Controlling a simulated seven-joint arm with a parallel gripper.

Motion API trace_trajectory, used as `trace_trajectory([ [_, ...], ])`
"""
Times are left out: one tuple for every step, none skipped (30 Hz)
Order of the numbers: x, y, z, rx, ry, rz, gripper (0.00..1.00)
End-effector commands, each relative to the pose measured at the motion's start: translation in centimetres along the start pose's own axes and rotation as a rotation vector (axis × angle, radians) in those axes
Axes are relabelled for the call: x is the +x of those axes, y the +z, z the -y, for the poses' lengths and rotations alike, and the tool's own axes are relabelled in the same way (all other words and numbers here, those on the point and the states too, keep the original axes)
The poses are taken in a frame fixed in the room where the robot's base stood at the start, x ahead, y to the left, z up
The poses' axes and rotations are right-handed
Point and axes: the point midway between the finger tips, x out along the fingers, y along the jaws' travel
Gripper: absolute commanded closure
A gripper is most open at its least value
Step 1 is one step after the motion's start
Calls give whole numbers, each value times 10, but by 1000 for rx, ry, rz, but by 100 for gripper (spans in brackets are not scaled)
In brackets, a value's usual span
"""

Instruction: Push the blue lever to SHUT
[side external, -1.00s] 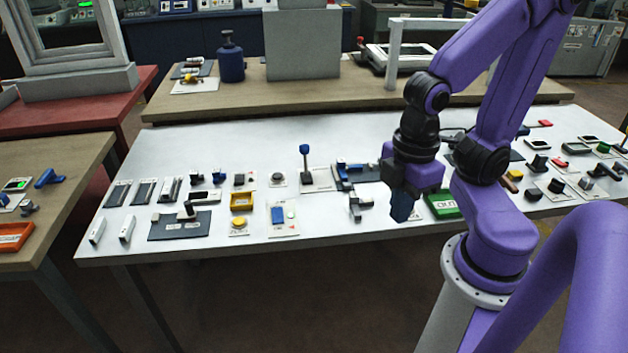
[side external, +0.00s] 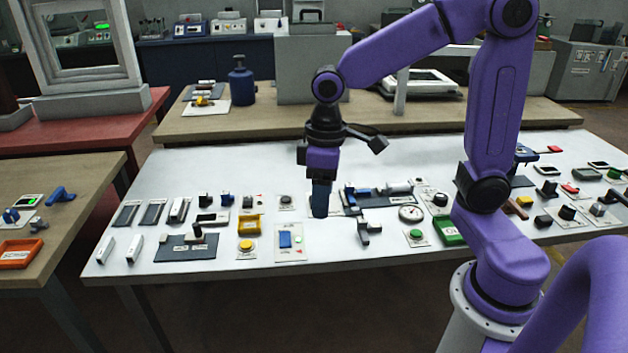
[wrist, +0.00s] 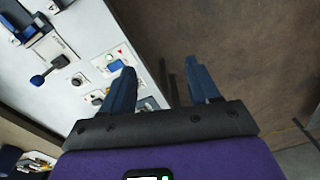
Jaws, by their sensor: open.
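The blue lever shows in the wrist view as a dark blue knob (wrist: 38,80) on a short arm. It stands on a pale plate (wrist: 58,46) at the left; the printing on it is too small to read. My gripper (wrist: 160,66) is open and empty. Its two blue fingers are apart, to the right of the lever in that view, over the table edge and the floor. In the side view my gripper (side external: 320,213) points down in front of the lever's place and hides the lever and most of its plate.
A round black knob (wrist: 78,80) and a panel with a blue switch (wrist: 115,66) lie between the lever and my fingers in the wrist view. A blue mechanism on a dark plate (side external: 372,206) stands right of my gripper. The white table (side external: 210,160) is clear toward the back left.

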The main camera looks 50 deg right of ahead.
Motion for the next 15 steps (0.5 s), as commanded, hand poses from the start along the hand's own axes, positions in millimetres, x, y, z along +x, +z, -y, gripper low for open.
trace_trajectory([
  [0,-16,-15,66,-2,1,39],
  [0,-24,-23,101,-3,0,39],
  [0,-34,-35,148,-5,-1,39],
  [0,-42,-44,182,-6,-2,39],
  [0,-49,-54,217,-8,-3,39],
  [0,-58,-68,263,-9,-4,39],
  [1,-63,-78,298,-11,-5,39],
  [1,-69,-89,334,-12,-6,39],
  [2,-76,-104,379,-13,-8,39],
  [3,-81,-116,415,-15,-10,39],
  [3,-85,-128,450,-16,-12,39],
  [4,-90,-144,495,-18,-13,39],
  [6,-93,-156,530,-20,-14,39],
  [7,-95,-169,565,-22,-16,39],
  [8,-98,-186,611,-24,-19,39],
])
